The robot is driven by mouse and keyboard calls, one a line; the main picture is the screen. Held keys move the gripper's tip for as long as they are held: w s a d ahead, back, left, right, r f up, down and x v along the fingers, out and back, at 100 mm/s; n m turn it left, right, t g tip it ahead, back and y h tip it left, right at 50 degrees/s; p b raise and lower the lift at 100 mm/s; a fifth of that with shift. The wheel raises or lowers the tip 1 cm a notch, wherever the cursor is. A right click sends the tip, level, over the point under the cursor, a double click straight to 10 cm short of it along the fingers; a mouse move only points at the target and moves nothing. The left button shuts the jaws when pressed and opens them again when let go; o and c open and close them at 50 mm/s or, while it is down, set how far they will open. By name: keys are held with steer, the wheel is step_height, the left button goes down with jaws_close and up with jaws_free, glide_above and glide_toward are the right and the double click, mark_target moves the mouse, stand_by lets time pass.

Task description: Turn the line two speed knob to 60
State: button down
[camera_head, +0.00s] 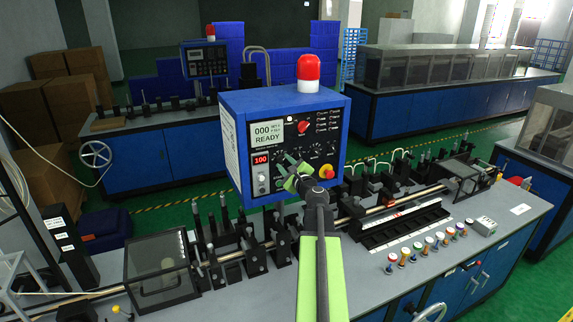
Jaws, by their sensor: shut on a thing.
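A blue control box (237,108) with a red beacon on top stands on the grey bench. Its face has a display (267,135) reading "000" and "READY", and a small red readout (260,159) showing 100. My green and black gripper (289,174) is at the lower middle of this panel, shut on a knob there. The fingers cover that knob, so its pointer and label cannot be read. A dial scale (315,150) shows just right of the fingers.
A red knob (302,127) is above my gripper, and a red and yellow stop button (327,171) is close on its right. Several coloured spools (415,247) stand on the bench. Machine fixtures (253,255) line the bench below the box.

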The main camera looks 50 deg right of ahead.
steer(key=n, duration=0.5)
steer(key=shift+s+n, duration=0.1)
steer(key=shift+n, duration=0.3)
steer(key=n, duration=0.5)
steer(key=shift+r+n, duration=0.2)
steer(key=shift+n, duration=0.1)
steer(key=c, duration=1)
jaws_free()
